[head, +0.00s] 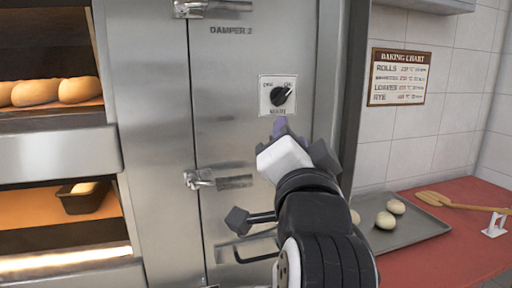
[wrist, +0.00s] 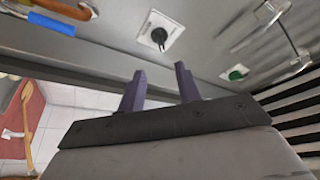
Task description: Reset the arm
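My gripper (wrist: 160,88) shows in the wrist view with two purple fingers standing apart and nothing between them. In the head view my gripper (head: 279,127) is in front of the steel oven panel, just below a black rotary knob (head: 280,96) on a white plate. The knob also shows in the wrist view (wrist: 159,36), beyond the fingers and apart from them. My arm comes up from the bottom of the head view and hides part of the panel.
Steel latches (head: 200,179) and a dark lever with a block end (head: 238,220) stick out from the panel. Left are open decks with bread loaves (head: 37,92) and a loaf tin (head: 85,198). Right, a tray (head: 412,233) with dough balls lies on a red counter (head: 463,246).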

